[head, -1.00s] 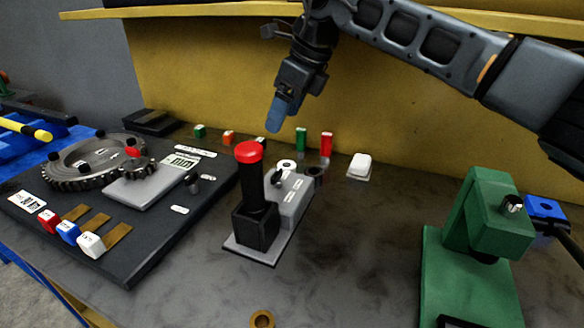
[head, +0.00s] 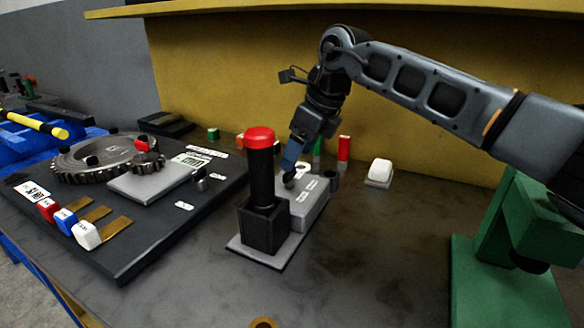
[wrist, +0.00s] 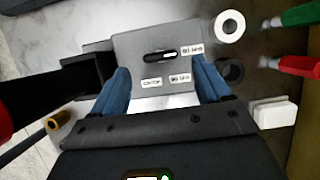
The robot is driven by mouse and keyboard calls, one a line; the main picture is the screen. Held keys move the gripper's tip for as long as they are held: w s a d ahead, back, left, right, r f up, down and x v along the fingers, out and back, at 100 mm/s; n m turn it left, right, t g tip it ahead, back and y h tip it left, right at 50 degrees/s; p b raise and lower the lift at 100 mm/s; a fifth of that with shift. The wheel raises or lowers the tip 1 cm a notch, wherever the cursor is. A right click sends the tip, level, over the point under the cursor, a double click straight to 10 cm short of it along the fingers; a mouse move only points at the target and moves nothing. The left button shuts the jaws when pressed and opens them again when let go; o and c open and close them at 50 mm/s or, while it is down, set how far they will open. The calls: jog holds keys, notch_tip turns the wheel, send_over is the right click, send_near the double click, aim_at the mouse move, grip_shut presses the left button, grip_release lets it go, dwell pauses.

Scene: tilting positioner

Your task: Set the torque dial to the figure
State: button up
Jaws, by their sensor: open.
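The torque dial (head: 289,181) is a dark knob on top of a grey box (head: 309,206). In the wrist view the dial (wrist: 160,57) is an elongated black knob with a white mark towards its right end. My gripper (head: 291,162) points down just over the dial. In the wrist view its blue fingers (wrist: 161,73) are apart, one either side of the dial, and hold nothing. Whether they touch the dial I cannot tell.
A black post with a red cap (head: 260,138) stands close left of the box. A white ring (wrist: 228,26), a dark ring (wrist: 231,70) and a white block (head: 380,172) lie nearby. A gear board (head: 130,240) is left, a green stand (head: 505,290) right. The front bench is mostly clear.

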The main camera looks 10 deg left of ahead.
aim_at(292, 180)
jog(key=shift+x, duration=2.25)
jog(key=c, duration=1)
